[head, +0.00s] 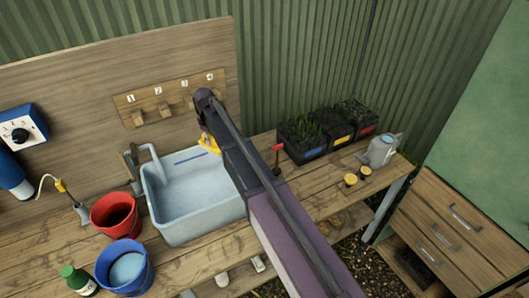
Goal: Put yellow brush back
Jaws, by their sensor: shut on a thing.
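My arm reaches from the lower right up over the sink, and its end hides most of my gripper (212,147). A small yellow part, which looks like the yellow brush (208,143), shows at the arm's end, above the sink's back right. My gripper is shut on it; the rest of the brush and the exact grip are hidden. On the back board, a wooden rack (150,101) carries pegs under number labels 1, 2, 3 and 4. The pegs at the left look empty; the right end is partly covered by my arm.
A grey-blue sink (187,205) with a tap (146,163) lies below. A red bucket (116,216), blue bucket (126,268) and green bottle (78,279) stand at left. Black planters (303,143), a red-topped tool (277,158) and a watering can (382,150) are at right.

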